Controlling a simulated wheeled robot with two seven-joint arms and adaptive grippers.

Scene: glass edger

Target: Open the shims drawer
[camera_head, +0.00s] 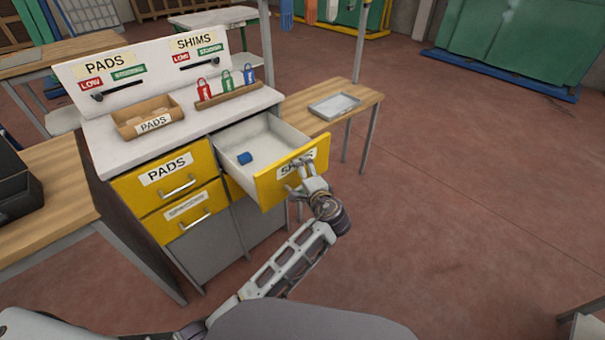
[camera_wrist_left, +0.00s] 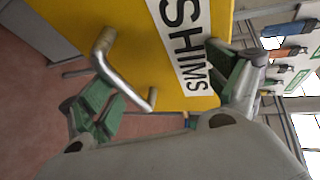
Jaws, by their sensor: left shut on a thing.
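The shims drawer (camera_head: 291,172) has a yellow front with a SHIMS label and is pulled well out of the cabinet. Its white inside shows a small blue item (camera_head: 245,158). My left gripper (camera_head: 302,179) is at the front of this drawer and covers part of the label and handle. In the left wrist view, the silver handle (camera_wrist_left: 123,75) lies between the green-padded fingers of my left gripper (camera_wrist_left: 168,95), which is shut on it. The exact contact is hard to see. My right gripper is not in view.
The PADS drawer (camera_head: 165,175) and the drawer below it are closed. A wooden table (camera_head: 362,97) with a grey tray (camera_head: 334,106) stands behind the open drawer.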

